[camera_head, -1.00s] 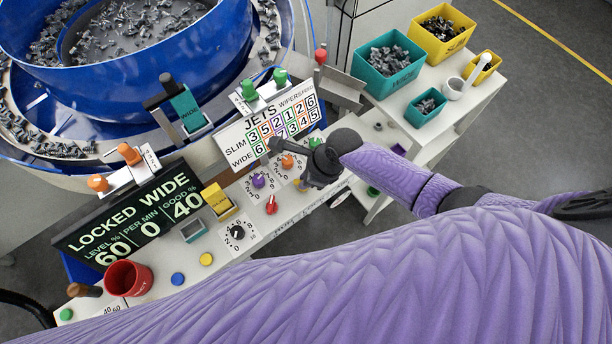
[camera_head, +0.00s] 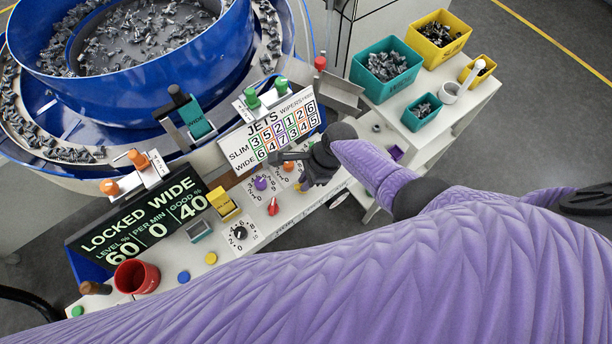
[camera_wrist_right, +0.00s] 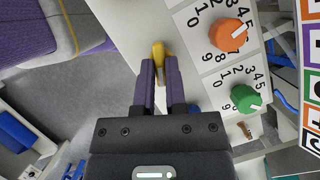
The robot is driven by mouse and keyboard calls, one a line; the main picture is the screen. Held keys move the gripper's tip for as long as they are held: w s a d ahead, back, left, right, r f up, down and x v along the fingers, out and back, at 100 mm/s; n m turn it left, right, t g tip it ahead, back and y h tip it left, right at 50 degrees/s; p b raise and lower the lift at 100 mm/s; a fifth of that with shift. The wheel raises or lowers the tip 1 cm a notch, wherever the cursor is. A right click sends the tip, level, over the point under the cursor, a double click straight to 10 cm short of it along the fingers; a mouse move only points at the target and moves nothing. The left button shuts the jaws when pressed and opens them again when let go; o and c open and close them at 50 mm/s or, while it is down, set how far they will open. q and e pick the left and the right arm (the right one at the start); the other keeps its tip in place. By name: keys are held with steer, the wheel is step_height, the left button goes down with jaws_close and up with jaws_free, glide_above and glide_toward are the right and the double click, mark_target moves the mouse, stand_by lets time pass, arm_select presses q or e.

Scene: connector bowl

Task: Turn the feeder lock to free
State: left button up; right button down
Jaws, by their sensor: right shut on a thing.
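My right gripper (camera_head: 306,181) is over the right part of the white control panel (camera_head: 291,203). In the right wrist view, the fingers of this gripper (camera_wrist_right: 159,72) are shut on a yellow handle (camera_wrist_right: 158,50) at the panel's edge, beside the numbered dials. No label on the handle shows, so I cannot confirm it is the feeder lock. The dark display (camera_head: 140,220) reads "LOCKED WIDE", with 60, 0 and 40 below. My left gripper is not in view.
An orange knob (camera_wrist_right: 229,34) and a green knob (camera_wrist_right: 244,97) are close by in the right wrist view. A red knob (camera_head: 273,207) and a purple knob (camera_head: 261,183) are left of the gripper. The blue bowl (camera_head: 150,75) stands behind; a red cup (camera_head: 136,277) is front left.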

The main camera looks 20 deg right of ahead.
steer(key=n+g+b, duration=0.1)
steer(key=n, duration=0.2)
steer(key=shift+w+n+g, duration=0.1)
steer(key=shift+n+g, duration=0.2)
steer(key=shift+n, duration=0.1)
steer(key=n+g+b, duration=0.1)
steer(key=n, duration=0.2)
steer(key=shift+w+a+f+n+h+b, duration=0.1)
steer(key=shift+n+h+b, duration=0.2)
steer(key=shift+h, duration=0.1)
steer(key=n+g+h+b, duration=0.1)
steer(key=n, duration=0.2)
steer(key=shift+w, duration=0.1)
steer(key=shift+a+n+g+h+b, duration=0.1)
steer(key=shift+n+g+h+b, duration=0.3)
steer(key=shift+n, duration=1.3)
steer(key=c, duration=0.7)
jaws_free()
